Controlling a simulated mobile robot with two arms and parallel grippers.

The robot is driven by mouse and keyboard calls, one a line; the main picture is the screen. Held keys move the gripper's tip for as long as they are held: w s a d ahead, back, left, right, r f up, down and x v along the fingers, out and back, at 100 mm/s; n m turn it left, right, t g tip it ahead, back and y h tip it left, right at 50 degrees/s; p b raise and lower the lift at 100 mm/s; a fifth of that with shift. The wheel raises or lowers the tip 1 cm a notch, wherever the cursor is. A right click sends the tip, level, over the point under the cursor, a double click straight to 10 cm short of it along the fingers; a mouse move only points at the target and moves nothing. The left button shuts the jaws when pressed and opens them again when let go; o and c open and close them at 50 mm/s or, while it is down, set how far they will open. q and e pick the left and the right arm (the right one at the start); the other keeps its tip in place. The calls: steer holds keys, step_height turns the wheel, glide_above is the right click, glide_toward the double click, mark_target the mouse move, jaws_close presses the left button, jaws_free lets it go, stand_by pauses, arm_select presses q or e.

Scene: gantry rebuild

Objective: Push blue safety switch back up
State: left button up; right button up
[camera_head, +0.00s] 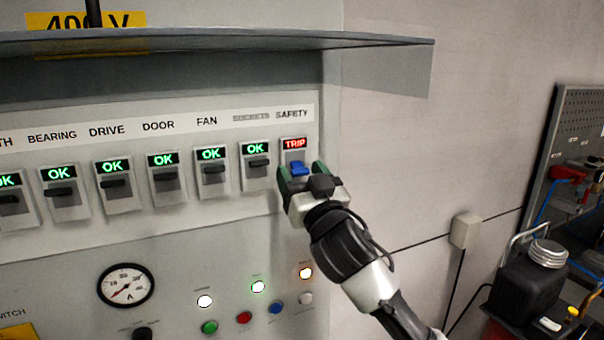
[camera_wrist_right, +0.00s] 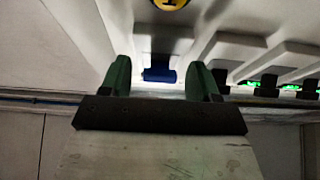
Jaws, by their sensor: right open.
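The blue safety switch (camera_head: 299,169) sits at the right end of the breaker row, under the SAFETY label and a red TRIP display (camera_head: 295,143). My right gripper (camera_head: 301,174) is at this switch, with its green fingers on either side of the blue lever. In the right wrist view the blue lever (camera_wrist_right: 159,75) shows between the two open fingers (camera_wrist_right: 163,82), with a gap to each finger. Whether anything touches it I cannot tell. The lower part of the switch body is hidden behind my gripper. My left gripper is not in view.
Several other breakers with black levers, such as the SOCKETS one (camera_head: 257,164), stand left of it, all showing green OK. A grey shelf-like hood (camera_head: 230,40) juts out above. Below are a gauge (camera_head: 126,285) and push buttons. A black canister (camera_head: 525,285) stands at right.

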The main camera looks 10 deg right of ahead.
steer(key=c, duration=0.9)
steer(key=shift+c, duration=0.2)
steer(key=shift+s+r+g+h, duration=0.15)
steer(key=shift+r+g+h, duration=0.15)
steer(key=shift+g, duration=0.4)
steer(key=g, duration=0.1)
steer(key=r+g, duration=0.1)
steer(key=shift+s+g+h, duration=0.1)
steer(key=shift+g+h, duration=0.3)
steer(key=shift+r+g+h, duration=0.3)
steer(key=shift+g+h, duration=0.1)
steer(key=shift+g, duration=0.8)
